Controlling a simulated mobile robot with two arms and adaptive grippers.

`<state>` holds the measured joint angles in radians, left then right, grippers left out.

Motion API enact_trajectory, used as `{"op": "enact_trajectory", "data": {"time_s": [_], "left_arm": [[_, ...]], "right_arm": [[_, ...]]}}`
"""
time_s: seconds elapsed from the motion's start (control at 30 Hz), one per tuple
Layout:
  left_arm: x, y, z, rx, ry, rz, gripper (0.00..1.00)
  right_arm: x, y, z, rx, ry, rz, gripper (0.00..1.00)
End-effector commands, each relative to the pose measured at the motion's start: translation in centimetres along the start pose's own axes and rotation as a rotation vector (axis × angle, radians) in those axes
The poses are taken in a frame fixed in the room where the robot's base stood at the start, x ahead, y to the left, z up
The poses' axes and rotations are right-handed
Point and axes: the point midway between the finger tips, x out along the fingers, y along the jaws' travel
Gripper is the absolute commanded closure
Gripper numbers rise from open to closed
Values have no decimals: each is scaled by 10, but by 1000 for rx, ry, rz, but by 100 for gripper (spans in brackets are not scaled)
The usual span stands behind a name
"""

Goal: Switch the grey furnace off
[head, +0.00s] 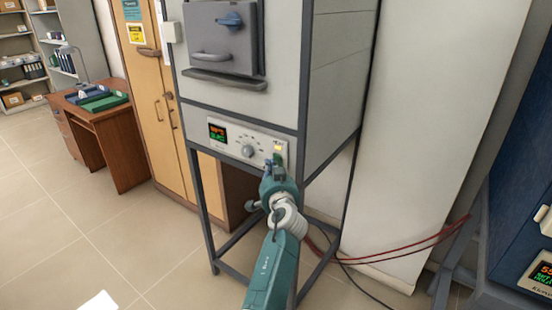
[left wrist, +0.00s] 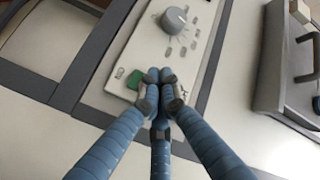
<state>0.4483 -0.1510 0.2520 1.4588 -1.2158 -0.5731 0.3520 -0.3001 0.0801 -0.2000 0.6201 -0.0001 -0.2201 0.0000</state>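The grey furnace (head: 335,65) stands on a dark metal frame, its door shut. Its control panel (head: 200,147) has a lit display (head: 217,133) with red and green characters, a round grey knob (head: 248,151) and a glowing yellow lamp (head: 278,147). A green switch (head: 278,159) is at the panel's right end, partly hidden by my left gripper (head: 270,168). In the left wrist view, my left gripper (left wrist: 160,84) has its fingertips together, empty, beside the green switch (left wrist: 135,80). I cannot tell whether they touch it. The knob (left wrist: 174,19) also shows there. My right gripper is out of view.
A blue furnace (head: 525,190) with its own display stands at the right. Red hoses (head: 400,247) and a dark cable run low behind the frame. A wooden cabinet (head: 148,95) and a desk (head: 110,125) stand left.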

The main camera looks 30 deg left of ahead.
Motion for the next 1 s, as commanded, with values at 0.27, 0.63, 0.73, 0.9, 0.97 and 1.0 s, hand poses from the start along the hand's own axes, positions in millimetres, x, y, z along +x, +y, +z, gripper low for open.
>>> {"op": "enact_trajectory", "data": {"time_s": [0.27,0.63,0.73,0.9,0.97,1.0], "left_arm": [[0,0,0,0,0,0,100],[0,0,0,0,0,0,100],[0,0,0,0,0,0,100],[0,1,0,0,0,0,100],[2,2,0,0,0,0,100],[2,3,0,0,0,0,100]], "right_arm": [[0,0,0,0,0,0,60],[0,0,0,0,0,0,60],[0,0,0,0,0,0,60],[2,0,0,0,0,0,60],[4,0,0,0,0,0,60],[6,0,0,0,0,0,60]]}}
